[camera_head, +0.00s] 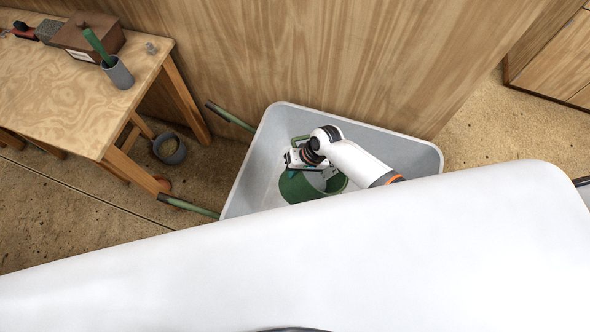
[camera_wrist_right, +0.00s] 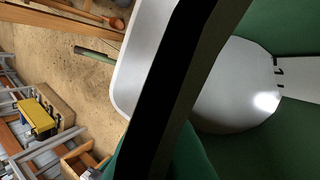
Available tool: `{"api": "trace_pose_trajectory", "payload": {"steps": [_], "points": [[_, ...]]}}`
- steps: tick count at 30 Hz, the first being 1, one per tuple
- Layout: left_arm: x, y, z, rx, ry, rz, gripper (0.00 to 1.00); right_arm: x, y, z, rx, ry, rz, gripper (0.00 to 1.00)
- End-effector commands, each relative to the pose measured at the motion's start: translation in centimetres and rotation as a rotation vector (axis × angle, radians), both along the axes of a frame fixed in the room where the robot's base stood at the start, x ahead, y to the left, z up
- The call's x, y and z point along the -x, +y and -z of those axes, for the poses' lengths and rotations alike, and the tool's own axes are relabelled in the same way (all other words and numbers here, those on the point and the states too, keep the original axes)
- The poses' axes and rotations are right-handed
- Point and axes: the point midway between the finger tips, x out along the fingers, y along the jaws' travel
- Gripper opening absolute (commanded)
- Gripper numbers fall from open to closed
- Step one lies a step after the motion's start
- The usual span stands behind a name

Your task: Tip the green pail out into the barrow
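The barrow (camera_head: 262,150) is a light grey tray with green handles, below and ahead of me. The green pail (camera_head: 296,188) shows within the barrow's outline, partly covered by my right arm. It looks tilted; I cannot tell whether it touches the tray. My right gripper (camera_head: 299,158) is at the pail and appears shut on it, though its fingertips are hard to make out. In the right wrist view the green pail (camera_wrist_right: 285,150) is very close, with a dark bar crossing the picture. The pail's contents cannot be made out. My left gripper is not in view.
A wooden workbench (camera_head: 75,90) at the left carries a grey cup (camera_head: 118,73) and a brown box (camera_head: 90,38). A dark pot (camera_head: 169,148) stands on the floor beside it. A wooden wall (camera_head: 330,60) rises behind the barrow. A yellow box (camera_wrist_right: 37,118) shows in the wrist view.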

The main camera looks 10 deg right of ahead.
Motion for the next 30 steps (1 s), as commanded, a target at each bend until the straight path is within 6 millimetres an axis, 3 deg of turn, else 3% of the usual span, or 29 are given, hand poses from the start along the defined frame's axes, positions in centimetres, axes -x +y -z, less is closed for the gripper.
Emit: {"api": "trace_pose_trajectory", "payload": {"steps": [30], "points": [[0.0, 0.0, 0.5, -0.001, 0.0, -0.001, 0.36, 0.0, -0.8, -1.6, -0.167, -0.016, 0.002, 0.0]]}}
